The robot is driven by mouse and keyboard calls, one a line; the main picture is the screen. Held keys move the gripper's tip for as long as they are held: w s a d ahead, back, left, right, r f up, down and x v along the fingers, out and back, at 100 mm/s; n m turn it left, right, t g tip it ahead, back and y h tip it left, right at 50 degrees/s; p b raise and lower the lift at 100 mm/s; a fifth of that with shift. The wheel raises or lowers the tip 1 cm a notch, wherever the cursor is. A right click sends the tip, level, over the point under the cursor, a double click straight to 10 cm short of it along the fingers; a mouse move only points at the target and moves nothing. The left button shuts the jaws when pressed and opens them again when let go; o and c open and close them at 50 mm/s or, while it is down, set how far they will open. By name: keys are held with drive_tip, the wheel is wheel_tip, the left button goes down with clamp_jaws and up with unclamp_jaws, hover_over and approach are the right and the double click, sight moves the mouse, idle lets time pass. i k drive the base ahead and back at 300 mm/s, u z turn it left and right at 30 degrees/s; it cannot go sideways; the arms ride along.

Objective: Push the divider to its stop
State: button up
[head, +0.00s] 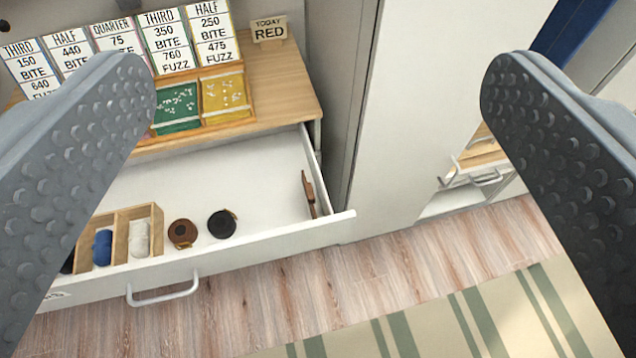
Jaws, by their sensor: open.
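My gripper (318,80) is open and empty, its two grey studded fingers wide apart at the left and right of the view. Between and beyond them an open white drawer (250,180) juts out from under a wooden desk top. A light wooden divider piece (128,215) with compartments stands at the drawer's left front, partly behind the left finger. It holds a blue roll (102,247) and a white roll (138,238). A brown roll (182,233) and a black roll (222,224) lie right of it. A thin brown piece (309,195) is by the drawer's right wall.
The desk top (285,85) carries price cards (160,40), a green tray (176,106), a yellow tray (226,96) and a "TODAY RED" sign (269,30). A white cabinet (420,90) stands right. The drawer floor's middle and right are mostly bare. A striped rug (460,315) covers the front floor.

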sight(308, 188)
drive_tip(key=z, duration=1.4)
drive_tip(key=i, duration=0.25)
drive_tip(key=u, duration=2.65)
drive_tip(key=i, duration=0.55)
drive_tip(key=z, duration=0.8)
